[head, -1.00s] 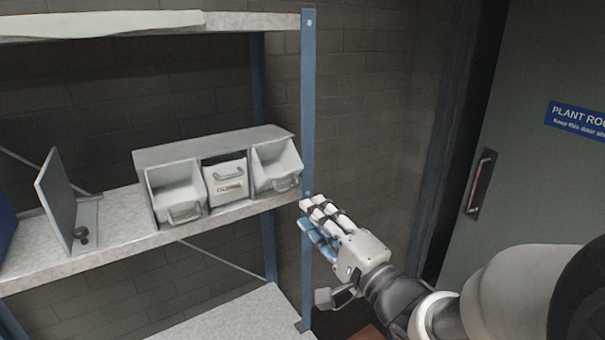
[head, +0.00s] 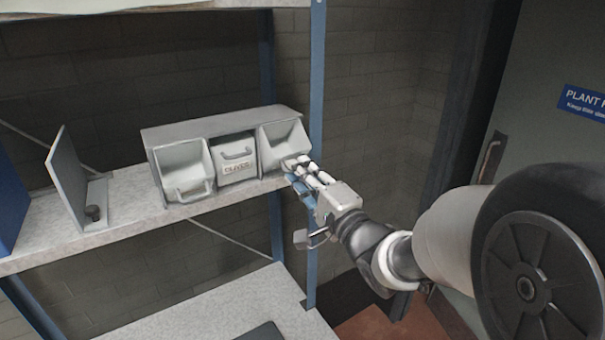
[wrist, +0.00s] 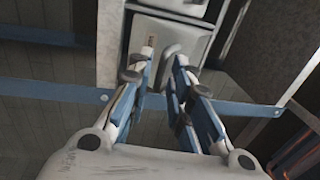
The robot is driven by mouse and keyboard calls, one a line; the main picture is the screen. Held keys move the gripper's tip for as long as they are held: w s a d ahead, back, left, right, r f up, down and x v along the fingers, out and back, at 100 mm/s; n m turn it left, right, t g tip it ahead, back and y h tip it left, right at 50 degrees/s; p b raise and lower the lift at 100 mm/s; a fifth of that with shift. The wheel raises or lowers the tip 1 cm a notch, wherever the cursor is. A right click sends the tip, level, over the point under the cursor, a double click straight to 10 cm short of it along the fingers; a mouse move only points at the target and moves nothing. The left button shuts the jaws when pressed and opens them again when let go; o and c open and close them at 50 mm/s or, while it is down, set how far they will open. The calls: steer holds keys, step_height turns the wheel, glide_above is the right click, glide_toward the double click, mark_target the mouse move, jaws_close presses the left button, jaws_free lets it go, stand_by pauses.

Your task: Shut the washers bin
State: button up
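A grey bin rack (head: 215,128) on the shelf holds three bins. The left bin (head: 185,165) and the right bin (head: 283,140) are tilted out and open. The middle bin (head: 237,158) is shut, with a label that seems to read "OLIVES". No washers label is readable, so I cannot tell which open bin it names. My gripper (head: 293,168) is at the front of the right bin and covers its handle. In the wrist view my gripper (wrist: 166,60) has its fingers apart, with a grey handle (wrist: 172,62) between or just beyond the tips; contact is unclear.
A blue shelf post (head: 316,110) stands just right of the rack, close to my gripper. A grey bookend-like plate (head: 68,180) with a dark knob stands left on the shelf (head: 130,228). A lower shelf (head: 215,308) is below. A plant room door (head: 540,130) is at right.

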jaws_close()
stand_by(0.3)
